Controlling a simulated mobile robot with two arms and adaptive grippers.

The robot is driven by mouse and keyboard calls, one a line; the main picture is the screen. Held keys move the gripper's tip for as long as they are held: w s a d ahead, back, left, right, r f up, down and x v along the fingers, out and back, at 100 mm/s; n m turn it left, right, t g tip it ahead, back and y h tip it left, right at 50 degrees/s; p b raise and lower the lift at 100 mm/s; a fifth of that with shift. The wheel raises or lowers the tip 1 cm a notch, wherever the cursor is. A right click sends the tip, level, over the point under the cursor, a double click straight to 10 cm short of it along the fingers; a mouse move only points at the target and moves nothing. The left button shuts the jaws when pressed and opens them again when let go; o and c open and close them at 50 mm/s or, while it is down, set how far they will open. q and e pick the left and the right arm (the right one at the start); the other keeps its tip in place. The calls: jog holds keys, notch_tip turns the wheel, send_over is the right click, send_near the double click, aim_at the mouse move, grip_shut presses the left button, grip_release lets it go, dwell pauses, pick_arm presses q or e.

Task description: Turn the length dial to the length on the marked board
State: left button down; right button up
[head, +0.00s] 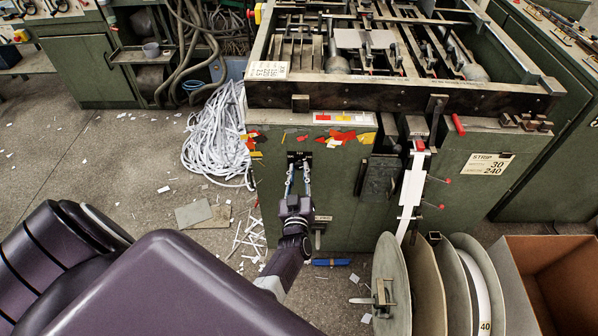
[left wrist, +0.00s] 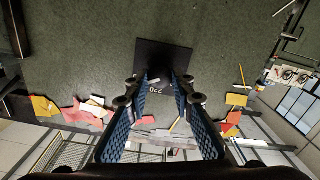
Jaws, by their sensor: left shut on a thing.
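The length dial (head: 300,155) is a small dark unit on the green front panel of the machine. In the left wrist view its black square plate (left wrist: 163,55) shows, with a small upside-down number that seems to read 220. My left gripper (head: 299,168) reaches up to the panel, and its two blue-padded fingers (left wrist: 155,82) are shut on the dial's knob, which they largely hide. I cannot make out a marked board for certain. A white card (head: 268,70) with small figures is on the machine's upper left corner. My right gripper is not in view.
A sign reading STRIP 30 240 (head: 487,164) is on the panel at right. Reels (head: 391,280) and a cardboard box (head: 550,285) stand below it.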

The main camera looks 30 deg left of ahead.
pick_arm(q)
jog(key=c, duration=1.7)
grip_release()
jog(key=shift+o, duration=0.2)
